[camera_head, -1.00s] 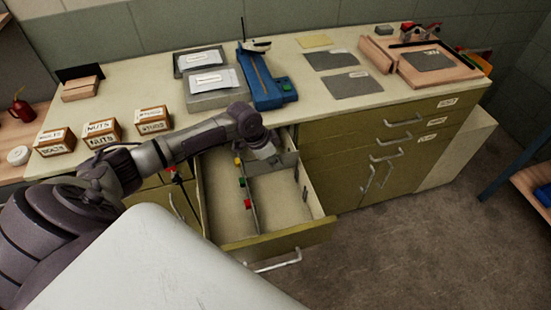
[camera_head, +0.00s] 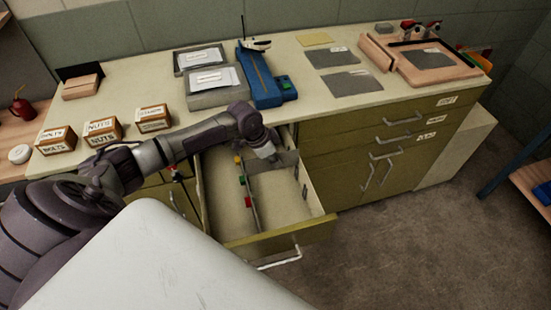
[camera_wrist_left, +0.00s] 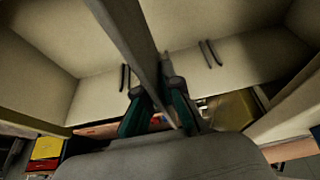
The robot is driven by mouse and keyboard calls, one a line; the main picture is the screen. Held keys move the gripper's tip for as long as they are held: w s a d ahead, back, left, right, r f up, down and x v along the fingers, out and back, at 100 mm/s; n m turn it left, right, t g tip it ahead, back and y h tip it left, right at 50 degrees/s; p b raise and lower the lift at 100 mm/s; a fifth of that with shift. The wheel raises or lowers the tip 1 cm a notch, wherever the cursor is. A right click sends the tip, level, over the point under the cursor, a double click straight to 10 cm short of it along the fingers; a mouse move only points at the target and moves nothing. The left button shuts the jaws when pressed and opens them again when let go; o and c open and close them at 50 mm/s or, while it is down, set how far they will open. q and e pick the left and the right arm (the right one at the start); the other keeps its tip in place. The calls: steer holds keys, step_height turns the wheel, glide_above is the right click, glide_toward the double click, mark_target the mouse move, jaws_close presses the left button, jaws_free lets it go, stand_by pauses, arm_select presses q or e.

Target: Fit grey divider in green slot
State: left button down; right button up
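The grey divider (camera_wrist_left: 135,45) is a thin flat plate between the fingers of my left gripper (camera_wrist_left: 158,108) in the left wrist view. In the head view, the left gripper (camera_head: 270,156) reaches down into the open drawer (camera_head: 277,240) near its back, and a grey plate shows beside it. The green slot marker (camera_head: 242,181) is on the drawer's lengthwise partition, between a yellow marker (camera_head: 237,160) and a red marker (camera_head: 249,202). Dark slot strips (camera_wrist_left: 210,54) line a pale drawer wall in the wrist view. The divider's lower edge is hard to make out. My right gripper is out of view.
The worktop (camera_head: 305,108) above carries a blue tool (camera_head: 262,80), grey trays (camera_head: 214,97) and labelled boxes (camera_head: 103,132). The drawer's front and side walls bound the space around the gripper. The drawer's front section is empty.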

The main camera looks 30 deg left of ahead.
arm_select(q)
steer(key=shift+p, duration=0.3)
stand_by(0.4)
steer(key=shift+p, duration=0.3)
stand_by(0.5)
steer(key=shift+f+b, duration=0.85)
steer(key=shift+f, duration=0.6)
steer(key=shift+f+b, duration=1.55)
steer(key=shift+f, duration=0.85)
steer(key=c, duration=1.2)
jaws_free()
steer(key=shift+c, duration=0.2)
steer(key=shift+r, duration=0.1)
steer(key=v, duration=1.2)
